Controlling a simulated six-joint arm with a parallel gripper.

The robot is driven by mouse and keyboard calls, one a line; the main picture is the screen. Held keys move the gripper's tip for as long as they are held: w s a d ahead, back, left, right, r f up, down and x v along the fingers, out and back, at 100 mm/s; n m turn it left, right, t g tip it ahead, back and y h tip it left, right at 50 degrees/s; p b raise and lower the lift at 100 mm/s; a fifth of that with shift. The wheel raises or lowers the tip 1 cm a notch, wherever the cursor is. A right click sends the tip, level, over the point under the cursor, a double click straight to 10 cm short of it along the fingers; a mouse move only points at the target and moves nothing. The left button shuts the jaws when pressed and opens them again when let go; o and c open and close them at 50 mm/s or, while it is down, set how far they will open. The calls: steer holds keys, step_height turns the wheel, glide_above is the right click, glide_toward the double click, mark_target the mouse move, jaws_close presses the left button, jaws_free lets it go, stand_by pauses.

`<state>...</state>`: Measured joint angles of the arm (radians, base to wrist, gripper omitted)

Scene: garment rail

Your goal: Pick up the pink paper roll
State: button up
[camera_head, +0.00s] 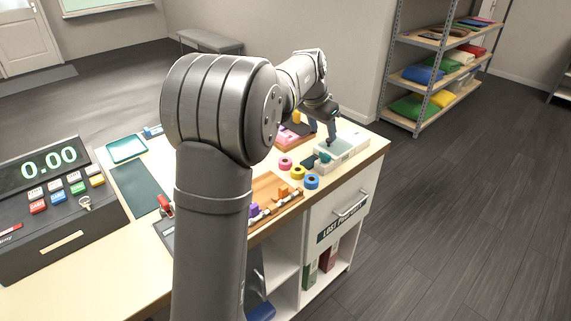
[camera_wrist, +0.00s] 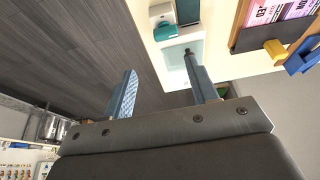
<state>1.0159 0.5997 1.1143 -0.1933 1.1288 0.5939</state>
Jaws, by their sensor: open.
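The pink paper roll (camera_head: 285,163) lies on the counter beside a yellow roll (camera_head: 297,172) and a blue roll (camera_head: 312,181). My gripper (camera_head: 323,133) is to the right of and beyond the pink roll, above the far end of the counter by the white device. In the wrist view, the two fingers of my gripper (camera_wrist: 160,72) are spread apart with nothing between them. I cannot make out the pink roll in the wrist view.
A white device with a teal part (camera_head: 341,150) stands near the counter's right edge. A wooden tray of small items (camera_head: 271,187) lies in front of the rolls. A pink-topped board (camera_head: 293,136) lies behind them. A cash register (camera_head: 48,205) is at the left.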

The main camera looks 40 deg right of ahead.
steer(key=n+t+y, duration=0.1)
steer(key=n+t, duration=0.1)
steer(key=n, duration=0.4)
glide_toward(285, 161)
steer(key=f, duration=0.1)
steer(key=w+d+f, duration=0.1)
steer(key=shift+f+n+y, duration=0.25)
steer(key=shift+n+y, duration=0.05)
steer(key=shift+s+x, duration=0.1)
steer(key=shift+x, duration=1.5)
steer(key=shift+s+x, duration=0.15)
steer(key=shift+x, duration=1.45)
steer(key=c, duration=0.7)
steer(key=shift+c, duration=0.2)
steer(key=shift+r, duration=0.15)
